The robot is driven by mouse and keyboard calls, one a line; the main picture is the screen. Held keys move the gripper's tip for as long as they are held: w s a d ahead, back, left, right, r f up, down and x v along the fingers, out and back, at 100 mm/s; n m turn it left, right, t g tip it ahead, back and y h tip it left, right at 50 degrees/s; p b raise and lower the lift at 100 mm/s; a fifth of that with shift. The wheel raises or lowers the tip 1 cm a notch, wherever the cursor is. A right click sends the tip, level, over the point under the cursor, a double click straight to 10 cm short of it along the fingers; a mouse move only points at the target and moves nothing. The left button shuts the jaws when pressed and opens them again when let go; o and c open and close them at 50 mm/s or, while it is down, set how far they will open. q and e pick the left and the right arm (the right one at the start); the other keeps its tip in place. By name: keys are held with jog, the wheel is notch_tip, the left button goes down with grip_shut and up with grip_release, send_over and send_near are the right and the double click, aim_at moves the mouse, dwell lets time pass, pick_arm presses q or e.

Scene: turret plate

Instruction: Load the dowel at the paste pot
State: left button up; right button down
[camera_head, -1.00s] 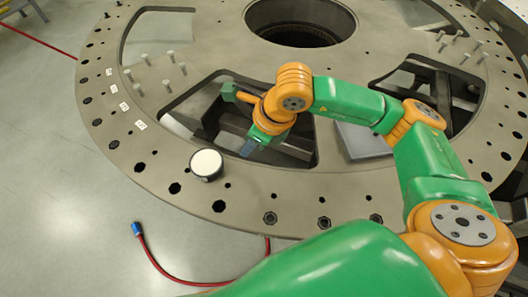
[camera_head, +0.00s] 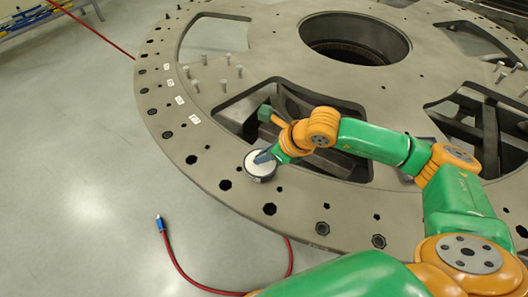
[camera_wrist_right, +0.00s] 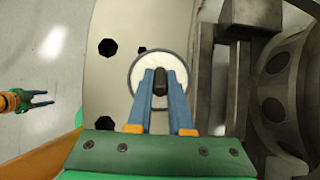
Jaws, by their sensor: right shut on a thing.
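The paste pot (camera_head: 257,172) is a short round pot with a white top and dark side, standing on the turret plate's (camera_head: 215,160) rim. My right gripper (camera_head: 262,158) is over the pot, its blue fingers pointing down at the white top. In the right wrist view the fingers (camera_wrist_right: 160,78) are shut on a short dark dowel (camera_wrist_right: 159,84), seen end-on against the pot's white disc (camera_wrist_right: 139,66). I cannot tell whether the dowel touches the paste. My left gripper (camera_wrist_right: 42,101) shows at the left of the right wrist view, open and empty over the floor.
The plate has large cut-outs, a round central opening (camera_head: 355,40) and rows of holes along its rim. Several upright pins (camera_head: 224,85) stand on it.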

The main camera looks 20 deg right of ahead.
jog(key=shift+d, duration=0.15)
dwell(0.4)
jog(key=shift+f+b, duration=0.55)
jog(key=shift+b, duration=0.05)
dwell(0.4)
jog(key=shift+s+b, duration=0.1)
jog(key=shift+b, duration=0.2)
dwell(1.2)
jog(key=shift+r+p, duration=2.15)
jog(key=shift+r, duration=1.35)
